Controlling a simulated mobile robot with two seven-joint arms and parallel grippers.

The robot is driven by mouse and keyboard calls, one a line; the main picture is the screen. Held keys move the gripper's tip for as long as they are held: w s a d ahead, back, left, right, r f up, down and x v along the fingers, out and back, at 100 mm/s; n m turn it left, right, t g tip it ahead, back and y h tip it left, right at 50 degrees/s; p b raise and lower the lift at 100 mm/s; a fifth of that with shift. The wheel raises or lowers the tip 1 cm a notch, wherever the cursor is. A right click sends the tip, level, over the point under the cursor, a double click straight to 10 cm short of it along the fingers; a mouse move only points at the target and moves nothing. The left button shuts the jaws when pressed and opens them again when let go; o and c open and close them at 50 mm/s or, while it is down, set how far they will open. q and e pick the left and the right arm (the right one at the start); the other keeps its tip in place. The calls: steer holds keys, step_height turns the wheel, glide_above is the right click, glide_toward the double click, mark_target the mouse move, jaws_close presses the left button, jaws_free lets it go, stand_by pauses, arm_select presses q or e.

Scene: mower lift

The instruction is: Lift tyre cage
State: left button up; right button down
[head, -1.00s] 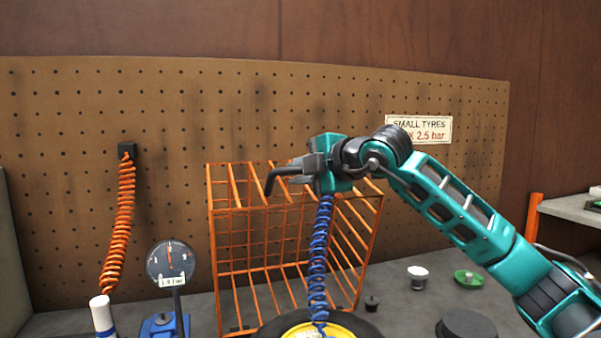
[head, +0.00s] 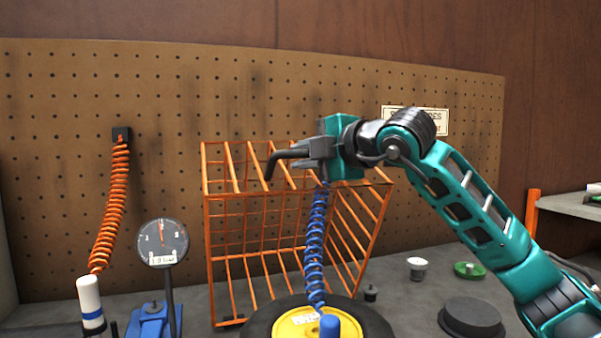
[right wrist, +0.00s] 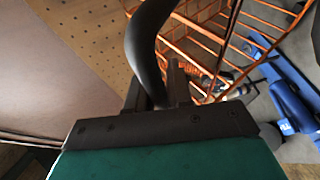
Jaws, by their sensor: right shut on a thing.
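The orange wire tyre cage (head: 232,196) stands on the bench against the pegboard, and its bars also show in the right wrist view (right wrist: 205,45). A black tyre with a yellow hub (head: 298,325) lies in front of it, cut by the lower edge. My right gripper (head: 300,152) is over the cage's top bars. It is shut on a black curved bar (right wrist: 147,50), whose end bends down at the left. I cannot tell whether this bar joins the cage. A coiled blue hose (head: 315,245) runs from behind the gripper to the hub. My left gripper is out of view.
A pressure gauge (head: 161,241) on a blue stand, a white cylinder (head: 89,292) and an orange coiled hose (head: 111,205) are at left. A white cup (head: 417,268), green dish (head: 467,269) and black disc (head: 470,318) lie at right.

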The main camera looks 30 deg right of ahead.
steer(key=shift+s+a+f+b, duration=0.2)
steer(key=shift+s+f+b, duration=0.35)
steer(key=shift+s+b, duration=0.2)
steer(key=shift+s+r+t+b, duration=0.1)
steer(key=shift+s+t+b, duration=0.15)
steer(key=shift+t+b, duration=0.05)
steer(key=c, duration=1.1)
jaws_free()
steer(key=b+v, duration=0.2)
steer(key=v, duration=1.1)
steer(key=shift+b, duration=0.3)
